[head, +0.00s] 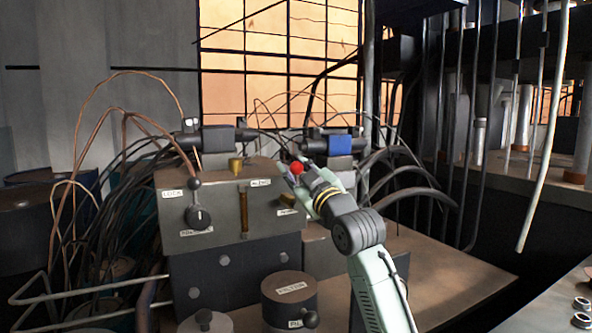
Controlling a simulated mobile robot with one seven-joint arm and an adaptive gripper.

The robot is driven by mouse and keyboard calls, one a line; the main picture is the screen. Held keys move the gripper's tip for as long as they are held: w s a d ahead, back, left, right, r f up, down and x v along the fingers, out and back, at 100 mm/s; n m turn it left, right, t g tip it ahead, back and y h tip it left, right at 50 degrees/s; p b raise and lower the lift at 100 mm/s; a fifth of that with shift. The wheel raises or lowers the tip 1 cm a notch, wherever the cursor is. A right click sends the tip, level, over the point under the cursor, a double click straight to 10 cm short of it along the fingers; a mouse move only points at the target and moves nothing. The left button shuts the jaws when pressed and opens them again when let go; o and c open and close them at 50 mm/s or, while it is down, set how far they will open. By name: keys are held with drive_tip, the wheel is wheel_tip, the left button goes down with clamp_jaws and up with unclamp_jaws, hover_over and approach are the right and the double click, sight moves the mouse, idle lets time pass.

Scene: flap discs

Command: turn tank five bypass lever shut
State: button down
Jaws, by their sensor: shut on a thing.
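A grey control box (210,232) stands left of centre, with small white labels too small to read surely. On its left side is a lever with a dark round hub (197,218) and a dark ball knob (195,183) pointing up. A red ball knob (298,168) shows at the box's upper right. My gripper (291,177) reaches in from the lower right and is shut at this red knob, seemingly on its lever. The lever's stem and pivot are hidden behind my fingers. I cannot tell which lever is tank five's bypass.
A brass-coloured vertical rod (243,212) stands on the box's front. A dark labelled cylinder (289,298) stands in front. Pipes and cables crowd the left and right. A vertical post (368,80) rises behind my arm. The brown surface (450,280) at right is mostly clear.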

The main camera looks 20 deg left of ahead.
drive_tip(key=shift+w+f, duration=0.15)
drive_tip(key=shift+f, duration=0.05)
drive_tip(key=c, duration=1.5)
unclamp_jaws()
drive_tip(key=o, duration=0.3)
drive_tip(key=shift+r, duration=0.1)
drive_tip(key=v, duration=1.2)
